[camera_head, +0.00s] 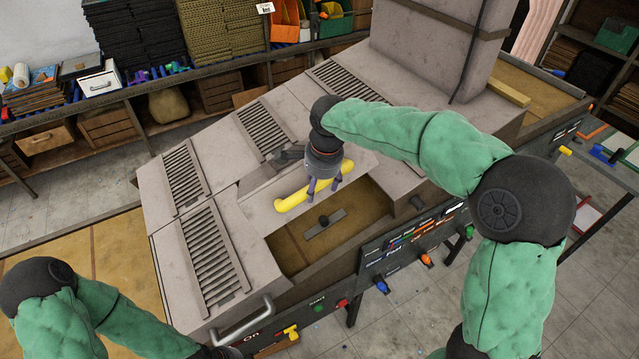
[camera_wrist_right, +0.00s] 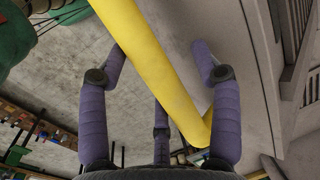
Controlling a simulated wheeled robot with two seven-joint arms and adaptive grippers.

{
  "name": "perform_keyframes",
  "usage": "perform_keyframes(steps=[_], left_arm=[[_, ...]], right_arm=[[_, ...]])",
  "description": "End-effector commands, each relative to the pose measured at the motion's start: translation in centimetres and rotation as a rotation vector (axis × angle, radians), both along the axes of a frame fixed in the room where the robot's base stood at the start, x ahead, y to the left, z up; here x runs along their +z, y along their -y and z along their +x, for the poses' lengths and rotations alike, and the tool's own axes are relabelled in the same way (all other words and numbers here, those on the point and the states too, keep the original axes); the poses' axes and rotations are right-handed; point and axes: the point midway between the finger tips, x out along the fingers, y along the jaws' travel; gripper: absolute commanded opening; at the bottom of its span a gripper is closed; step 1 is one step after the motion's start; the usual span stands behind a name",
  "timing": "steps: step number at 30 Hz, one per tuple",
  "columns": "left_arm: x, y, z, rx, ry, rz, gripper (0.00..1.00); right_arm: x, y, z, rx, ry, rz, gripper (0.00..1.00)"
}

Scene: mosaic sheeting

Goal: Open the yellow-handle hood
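The yellow handle (camera_head: 292,202) is a bent bar on the front edge of a light grey hood (camera_head: 262,212). The hood stands raised over an opening with a brown bed inside. My right gripper (camera_head: 322,186) is at the right part of the handle. In the right wrist view the yellow bar (camera_wrist_right: 150,65) runs between the purple fingers of the right gripper (camera_wrist_right: 160,62). The fingers are spread, with a gap on the right side of the bar. My left gripper (camera_head: 218,352) is at the bottom edge, mostly cut off; its fingers cannot be made out.
A metal handle (camera_head: 242,322) is on the neighbouring grey hood, close to my left gripper. Other vented panels lie to the left and behind. A grey column (camera_head: 430,50) rises at the back right. A dark front panel (camera_head: 405,245) carries coloured knobs. Shelves line the wall.

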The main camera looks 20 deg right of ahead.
Motion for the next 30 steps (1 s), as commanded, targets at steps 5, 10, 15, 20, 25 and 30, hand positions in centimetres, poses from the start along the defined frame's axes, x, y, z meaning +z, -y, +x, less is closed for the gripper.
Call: perform_keyframes(steps=[5, 10, 15, 20, 25, 30], left_arm=[[0.0, 0.0, 0.0, 0.000, 0.000, 0.000, 0.00], [0.0, 0.0, 0.0, 0.000, 0.000, 0.000, 0.00], [0.0, 0.0, 0.0, 0.000, 0.000, 0.000, 0.00], [0.0, 0.0, 0.0, 0.000, 0.000, 0.000, 0.00], [0.0, 0.0, 0.0, 0.000, 0.000, 0.000, 0.00], [0.0, 0.0, 0.0, 0.000, 0.000, 0.000, 0.00]], right_arm=[[0.0, 0.0, -0.1, 0.000, -0.003, -0.001, 0.64], [0.9, 0.0, -0.2, 0.001, -0.001, 0.000, 0.64], [3.7, 0.1, -0.7, 0.000, 0.002, 0.000, 0.64], [6.9, 0.2, -1.3, 0.000, 0.002, 0.000, 0.64], [9.7, 0.2, -1.8, 0.001, 0.002, 0.000, 0.64], [11.3, 0.3, -2.1, 0.001, 0.000, 0.000, 0.64]])
